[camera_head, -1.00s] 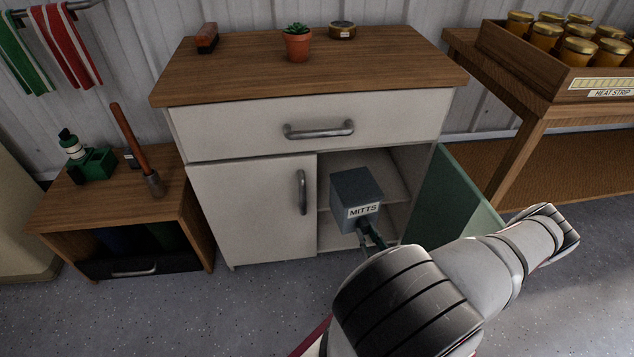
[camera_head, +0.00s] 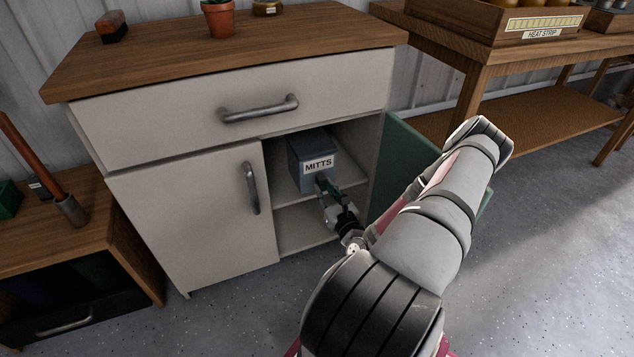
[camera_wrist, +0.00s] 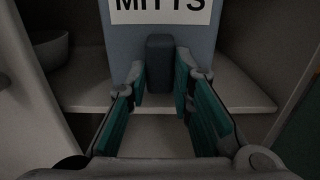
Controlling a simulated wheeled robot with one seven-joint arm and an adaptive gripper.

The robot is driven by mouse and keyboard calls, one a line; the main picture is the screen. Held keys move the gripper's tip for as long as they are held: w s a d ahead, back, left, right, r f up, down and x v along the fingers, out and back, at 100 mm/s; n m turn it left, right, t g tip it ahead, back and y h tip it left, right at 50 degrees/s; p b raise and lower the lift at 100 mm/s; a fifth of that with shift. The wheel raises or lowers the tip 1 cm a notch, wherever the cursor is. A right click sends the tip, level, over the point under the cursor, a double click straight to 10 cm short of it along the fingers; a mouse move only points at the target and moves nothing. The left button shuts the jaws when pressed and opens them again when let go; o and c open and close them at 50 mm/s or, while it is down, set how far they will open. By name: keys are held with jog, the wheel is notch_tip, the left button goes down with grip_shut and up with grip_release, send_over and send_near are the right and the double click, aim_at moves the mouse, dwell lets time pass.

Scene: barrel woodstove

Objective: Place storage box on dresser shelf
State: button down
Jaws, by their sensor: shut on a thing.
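The storage box (camera_head: 311,157) is blue-grey with a white label reading MITTS. It is inside the open right compartment of the white dresser (camera_head: 185,205), at the level of the middle shelf (camera_head: 350,172). I cannot tell whether its base rests on the shelf. My gripper (camera_head: 325,184) is in front of the box, shut on its dark front handle. In the wrist view the teal-padded fingers (camera_wrist: 160,88) stand on both sides of the handle (camera_wrist: 160,62), and the box (camera_wrist: 140,38) fills the upper middle. The shelf (camera_wrist: 235,92) shows on both sides of it.
The green dresser door (camera_head: 400,165) stands open to the right, close to my arm. The left door (camera_head: 190,225) is shut. A bowl (camera_wrist: 50,48) sits on the shelf left of the box. A small wooden cabinet (camera_head: 110,250) stands at left and a wooden bench (camera_head: 470,80) at right.

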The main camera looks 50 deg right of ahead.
aim_at(327, 171)
jog(key=w+d+b, duration=0.1)
jog(key=d, duration=0.1)
jog(key=w+d+b, duration=0.1)
jog(key=w+d, duration=0.1)
jog(key=d, duration=0.1)
jog(key=w+d+f, duration=0.1)
jog(key=d, duration=0.2)
jog(key=shift+w+b, duration=0.3)
jog(key=shift+b, duration=0.1)
jog(key=shift+d+f+b, duration=0.1)
jog(key=shift+f+b, duration=1)
jog(key=shift+f, duration=0.6)
jog(key=c, duration=1.4)
grip_release()
jog(key=shift+f, duration=0.15)
